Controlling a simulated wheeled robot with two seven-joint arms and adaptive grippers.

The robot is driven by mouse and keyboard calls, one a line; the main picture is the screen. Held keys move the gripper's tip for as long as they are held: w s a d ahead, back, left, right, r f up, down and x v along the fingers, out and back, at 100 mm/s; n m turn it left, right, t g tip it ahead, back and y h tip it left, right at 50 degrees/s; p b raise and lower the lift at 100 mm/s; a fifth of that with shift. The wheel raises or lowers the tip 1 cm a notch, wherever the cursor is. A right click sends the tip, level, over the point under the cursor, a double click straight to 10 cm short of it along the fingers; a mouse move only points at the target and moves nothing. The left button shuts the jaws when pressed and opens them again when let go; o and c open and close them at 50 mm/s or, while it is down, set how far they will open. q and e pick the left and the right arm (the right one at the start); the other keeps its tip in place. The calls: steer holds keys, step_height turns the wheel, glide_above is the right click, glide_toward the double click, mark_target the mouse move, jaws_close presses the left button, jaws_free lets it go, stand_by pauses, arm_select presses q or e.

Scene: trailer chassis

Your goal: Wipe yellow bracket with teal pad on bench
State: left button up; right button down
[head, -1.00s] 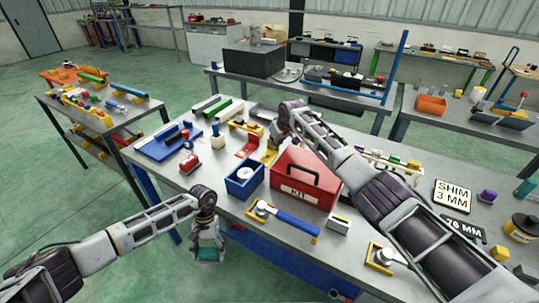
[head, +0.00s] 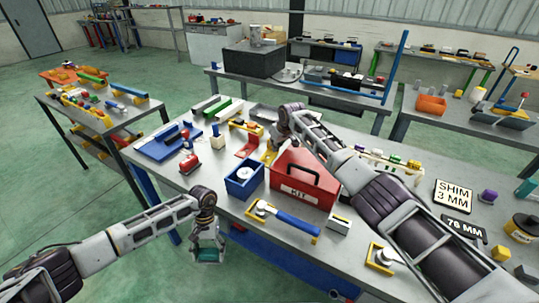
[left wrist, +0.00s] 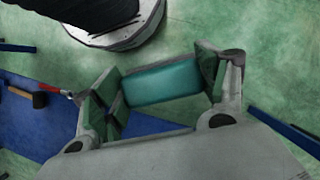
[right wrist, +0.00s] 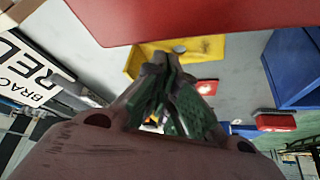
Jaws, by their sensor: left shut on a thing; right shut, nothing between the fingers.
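The teal pad (left wrist: 162,85) sits between the fingers of my left gripper (left wrist: 160,88), which is shut on it. In the head view the left gripper (head: 208,254) holds the pad low in front of the bench's near left edge, clear of the top. A yellow bracket (right wrist: 205,50) with dark smudges lies on the bench in the right wrist view, partly hidden by the red box and my fingers. In the head view the yellow bracket (head: 267,153) shows beside the red box. My right gripper (right wrist: 168,85) is shut and empty, just above or beside the bracket; contact cannot be told.
The red KIT box (head: 304,184) stands close beside my right gripper. A blue bin (head: 244,178), a blue-handled tool (head: 290,222) and another yellow bracket (head: 372,255) are on the bench (head: 215,205). A white sign (right wrist: 38,75) lies left in the right wrist view.

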arm_select(q)
steer(key=shift+f+b, duration=0.55)
arm_select(e)
steer(key=shift+f, duration=1.25)
arm_select(q)
steer(key=shift+r, duration=0.1)
stand_by(0.3)
steer(key=shift+r+p, duration=2.75)
steer(key=shift+p, duration=0.1)
arm_select(e)
step_height(320, 180, up, 6)
steer(key=shift+r, duration=0.15)
steer(key=v, duration=1.1)
steer(key=shift+d+r, duration=0.15)
steer(key=shift+r, duration=0.1)
steer(key=shift+s, duration=0.15)
arm_select(q)
steer(key=shift+s+f, duration=0.1)
arm_select(e)
steer(key=shift+s+f, duration=0.1)
